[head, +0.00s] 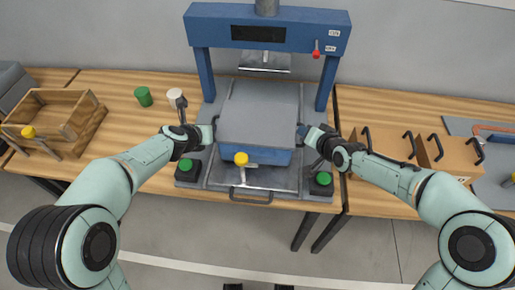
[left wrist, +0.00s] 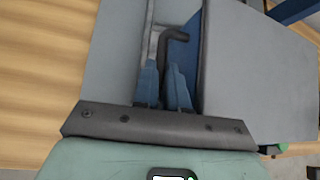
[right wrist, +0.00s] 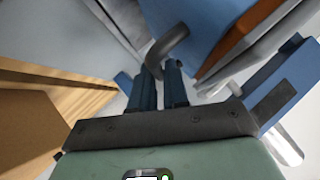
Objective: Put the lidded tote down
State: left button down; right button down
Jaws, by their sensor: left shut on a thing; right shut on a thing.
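The lidded tote has a flat grey lid (head: 258,118) and a blue body (head: 275,157). It is level between the posts of a blue press frame, over a grey bed plate (head: 222,178); I cannot tell whether it touches the plate. My left gripper (head: 212,130) is shut on the tote's left handle, a dark hook that shows in the left wrist view (left wrist: 174,38). My right gripper (head: 303,133) is shut on the right handle, which shows in the right wrist view (right wrist: 168,46). The tote's underside is hidden.
The blue press (head: 268,35) stands behind. A wooden crate (head: 60,118), green cup (head: 143,96) and white cup (head: 175,96) are left; cardboard boxes (head: 445,155) are right.

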pick_arm(q)
jog(key=shift+d+f, duration=0.2)
jog(key=shift+f, duration=0.3)
pick_arm(e)
jog(key=shift+a+f, duration=0.25)
jog(key=shift+f, duration=0.15)
pick_arm(q)
jog(key=shift+f, duration=0.1)
pick_arm(e)
jog(key=shift+f, duration=0.1)
pick_arm(q)
jog(key=c, duration=1.2)
grip_release()
jog(key=shift+f, duration=0.1)
pick_arm(e)
jog(key=c, duration=1.2)
grip_release()
jog(key=shift+f, duration=0.1)
pick_arm(q)
jog(key=shift+o, duration=0.2)
pick_arm(e)
jog(key=shift+o, duration=0.2)
jog(key=shift+d, duration=0.1)
pick_arm(q)
jog(key=shift+s, duration=0.1)
